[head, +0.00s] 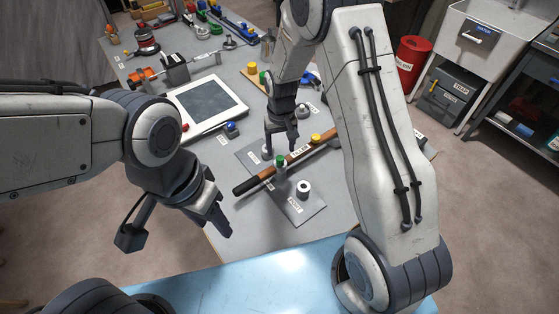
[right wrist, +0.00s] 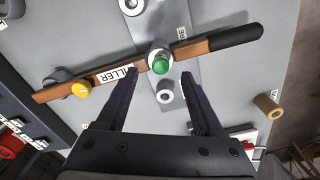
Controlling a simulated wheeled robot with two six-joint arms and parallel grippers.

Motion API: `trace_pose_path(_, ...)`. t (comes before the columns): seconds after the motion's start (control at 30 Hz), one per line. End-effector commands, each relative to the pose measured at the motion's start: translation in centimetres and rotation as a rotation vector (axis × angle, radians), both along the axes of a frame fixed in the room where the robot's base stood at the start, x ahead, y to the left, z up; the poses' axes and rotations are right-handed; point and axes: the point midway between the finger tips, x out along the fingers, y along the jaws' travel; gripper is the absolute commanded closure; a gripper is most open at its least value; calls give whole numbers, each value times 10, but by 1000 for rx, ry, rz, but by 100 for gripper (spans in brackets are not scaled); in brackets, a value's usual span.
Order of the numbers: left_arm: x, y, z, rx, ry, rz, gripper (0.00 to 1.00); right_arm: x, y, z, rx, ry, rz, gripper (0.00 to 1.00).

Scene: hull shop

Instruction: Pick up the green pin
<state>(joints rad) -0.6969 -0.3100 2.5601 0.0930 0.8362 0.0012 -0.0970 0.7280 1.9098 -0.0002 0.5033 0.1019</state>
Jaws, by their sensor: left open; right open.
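The green pin (head: 280,160) stands upright at the wooden tiller bar (head: 255,181), above a grey plate (head: 306,213). In the right wrist view the green pin (right wrist: 161,64) shows from above, with a pale collar around its base, roughly centred ahead of my right gripper (right wrist: 160,78). The open fingers lie to its left and right, with clear gaps. In the head view my right gripper (head: 281,145) hangs just behind the pin; touching cannot be seen. My left gripper (head: 217,220) is open and empty at the front left, away from the bar.
A yellow-topped pin (head: 316,138) stands farther along the bar. A white ring (head: 303,187) sits on the plate. A blue-topped item (head: 232,129) and a framed panel (head: 206,103) lie left of the plate. Several parts crowd the table's far end.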

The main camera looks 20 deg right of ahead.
Motion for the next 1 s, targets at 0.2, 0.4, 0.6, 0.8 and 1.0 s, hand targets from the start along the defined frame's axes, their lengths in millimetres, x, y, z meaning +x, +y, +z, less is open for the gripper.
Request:
trace_pose_path(0.2,0,0,17,0,0,1,50,1,1,-29,0,5,1,31)
trace_pose_path(0.4,0,0,19,0,0,1,50,2,1,-43,0,1,0,31)
trace_pose_path(0.6,0,0,18,0,0,1,50,2,1,-43,0,0,0,35)
trace_pose_path(0.8,0,0,18,0,0,1,50,2,1,-43,0,0,0,100)
trace_pose_path(1.0,0,0,18,0,0,1,50,2,1,-43,0,0,0,100)
